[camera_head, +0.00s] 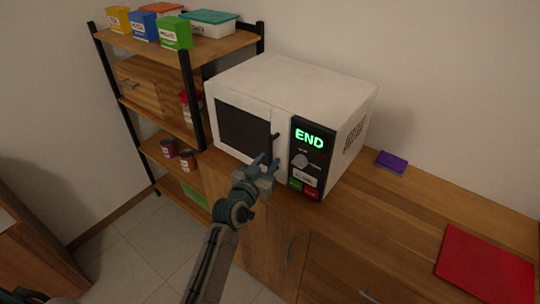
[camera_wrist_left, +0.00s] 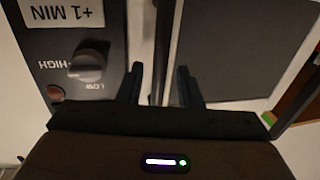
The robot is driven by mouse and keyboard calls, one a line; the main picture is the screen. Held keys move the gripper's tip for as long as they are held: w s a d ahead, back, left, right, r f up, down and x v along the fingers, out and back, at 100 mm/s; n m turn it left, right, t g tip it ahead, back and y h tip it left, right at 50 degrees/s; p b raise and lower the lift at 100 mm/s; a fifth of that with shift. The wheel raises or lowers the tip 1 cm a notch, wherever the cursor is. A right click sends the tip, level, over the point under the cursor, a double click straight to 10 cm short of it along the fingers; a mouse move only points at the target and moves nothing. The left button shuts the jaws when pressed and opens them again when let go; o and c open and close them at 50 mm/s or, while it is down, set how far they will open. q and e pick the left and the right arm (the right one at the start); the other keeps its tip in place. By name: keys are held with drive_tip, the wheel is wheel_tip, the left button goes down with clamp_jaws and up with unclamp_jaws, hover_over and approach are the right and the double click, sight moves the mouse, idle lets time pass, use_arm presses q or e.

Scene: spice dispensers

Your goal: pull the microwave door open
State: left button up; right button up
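The white microwave (camera_head: 290,85) stands on the wooden counter, its door (camera_head: 242,130) with a dark window shut against the body. The dark vertical door handle (camera_head: 273,143) is near the door's right edge, beside the control panel. My left gripper (camera_head: 264,163) is at the lower part of the handle. In the left wrist view its two fingers (camera_wrist_left: 159,86) are apart, with the handle bar (camera_wrist_left: 163,45) showing between them; neither finger clearly touches it. The lower end of the handle is hidden by the gripper. My right gripper is not in view.
The control panel (camera_head: 308,155) shows a green "END". A shelf rack (camera_head: 225,45) with boxes and jars stands close to the left of the microwave. A purple box (camera_head: 391,162) and a red mat (camera_head: 485,265) lie on the counter to the right. The counter between them is clear.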

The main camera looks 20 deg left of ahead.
use_arm(q)
drive_tip(key=shift+w+d, duration=0.2)
drive_tip(key=shift+w, duration=0.85)
clamp_jaws()
drive_tip(key=shift+s, duration=0.1)
